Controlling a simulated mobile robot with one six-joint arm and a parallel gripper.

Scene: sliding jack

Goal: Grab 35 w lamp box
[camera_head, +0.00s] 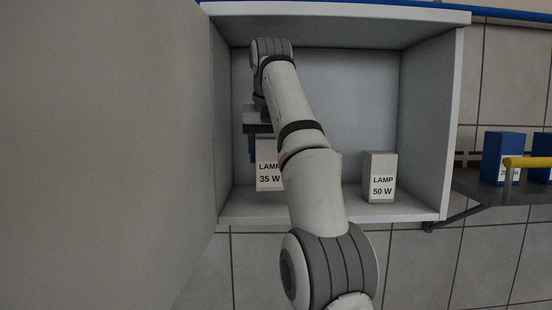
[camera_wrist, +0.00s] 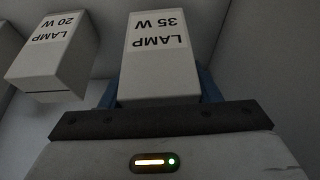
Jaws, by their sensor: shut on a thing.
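The 35 W lamp box (camera_head: 268,174) is a white box with a printed label, at the left of the open cabinet in the head view. My arm covers its right side there. In the wrist view the 35 W box (camera_wrist: 160,65) stands out from between the blue fingers of my gripper (camera_wrist: 157,90), its label upside down. My gripper (camera_head: 257,143) is shut on this box; one blue finger shows at its left in the head view. I cannot tell whether the box touches the cabinet floor.
A 20 W lamp box (camera_wrist: 55,55) is close beside the held box in the wrist view. A 50 W lamp box (camera_head: 380,178) stands to the right in the cabinet (camera_head: 432,130). The left cabinet wall is near my gripper. Blue boxes (camera_head: 502,157) stand on a shelf outside, right.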

